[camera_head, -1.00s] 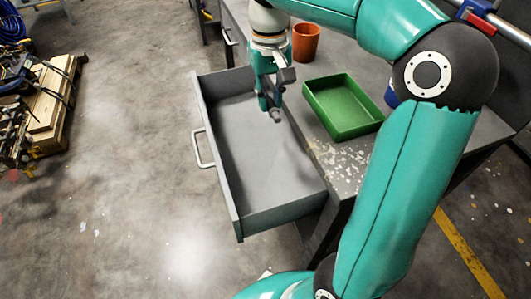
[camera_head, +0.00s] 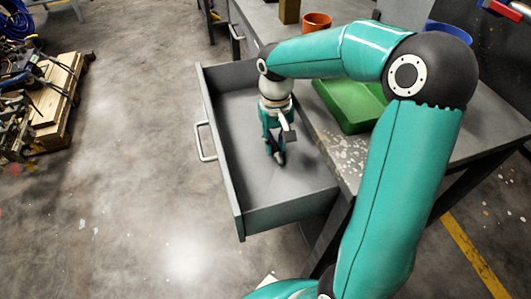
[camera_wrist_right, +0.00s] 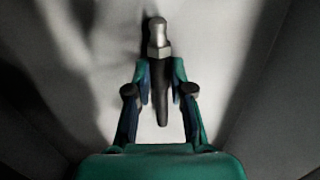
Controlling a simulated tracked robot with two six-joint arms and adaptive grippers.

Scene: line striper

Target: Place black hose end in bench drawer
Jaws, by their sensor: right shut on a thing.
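The bench drawer (camera_head: 288,213) is grey and pulled open in the head view. My right gripper (camera_head: 276,146) points down over the drawer's inside, towards the bench side. It is shut on the black hose end (camera_wrist_right: 160,98), which lies between the fingers (camera_wrist_right: 160,76) in the wrist view. The hose end has a dark tapered body and a metal tip. In the head view its small dark end (camera_head: 279,158) shows below the fingers. I cannot tell whether it touches the drawer floor. My left gripper is not in view.
A green tray (camera_head: 352,118) and an orange cup (camera_head: 316,21) stand on the grey bench (camera_head: 350,163). A blue bowl (camera_head: 449,31) is at the back right, partly behind my arm. The drawer has a handle (camera_head: 205,142) at its front. Its inside looks otherwise empty.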

